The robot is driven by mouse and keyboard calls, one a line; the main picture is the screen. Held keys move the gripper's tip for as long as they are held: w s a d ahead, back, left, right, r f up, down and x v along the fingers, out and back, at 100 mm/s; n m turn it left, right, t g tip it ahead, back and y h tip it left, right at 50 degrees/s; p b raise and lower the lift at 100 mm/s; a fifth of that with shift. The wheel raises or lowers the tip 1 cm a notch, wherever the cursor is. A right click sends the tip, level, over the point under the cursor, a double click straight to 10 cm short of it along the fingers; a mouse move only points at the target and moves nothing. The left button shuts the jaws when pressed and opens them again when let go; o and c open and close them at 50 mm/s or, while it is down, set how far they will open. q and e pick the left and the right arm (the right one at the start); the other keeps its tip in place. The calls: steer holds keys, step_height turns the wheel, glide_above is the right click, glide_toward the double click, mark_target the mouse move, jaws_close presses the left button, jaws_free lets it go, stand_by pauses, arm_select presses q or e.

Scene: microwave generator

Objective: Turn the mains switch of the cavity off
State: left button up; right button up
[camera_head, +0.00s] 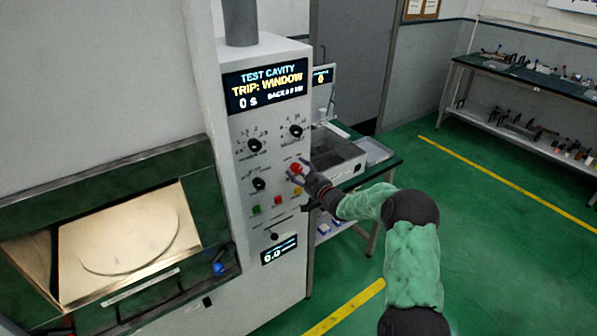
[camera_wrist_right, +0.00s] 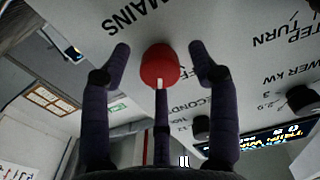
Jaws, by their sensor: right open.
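The mains switch is a red round knob (camera_head: 296,169) on the right part of the cavity's grey control panel (camera_head: 262,125). In the right wrist view the red knob (camera_wrist_right: 160,64) shows a white pointer mark on its lower edge, with the word MAINS printed above left. My right gripper (camera_head: 299,173) is open at the knob, with one finger on each side in the wrist view and visible gaps between. Contact by the lower middle finger part cannot be told. My left gripper is not in view.
The panel display (camera_head: 265,86) reads "TEST CAVITY, TRIP: WINDOW, 0 s". Black knobs (camera_head: 255,146) and small green, red and yellow buttons (camera_head: 278,200) sit close by. The cavity window (camera_head: 125,240) is at left. A bench (camera_head: 365,160) with a metal box stands behind my right arm.

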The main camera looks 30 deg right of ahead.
steer(key=shift+w, duration=0.4)
steer(key=shift+c, duration=0.2)
steer(key=c, duration=1.1)
steer(key=shift+n+b, duration=0.4)
steer(key=shift+b, duration=0.45)
steer(key=n+b, duration=0.8)
steer(key=b, duration=0.2)
steer(key=shift+a+f+b, duration=0.1)
steer(key=shift+b, duration=0.25)
steer(key=shift+n+b, duration=1.4)
steer(key=shift+n, duration=0.2)
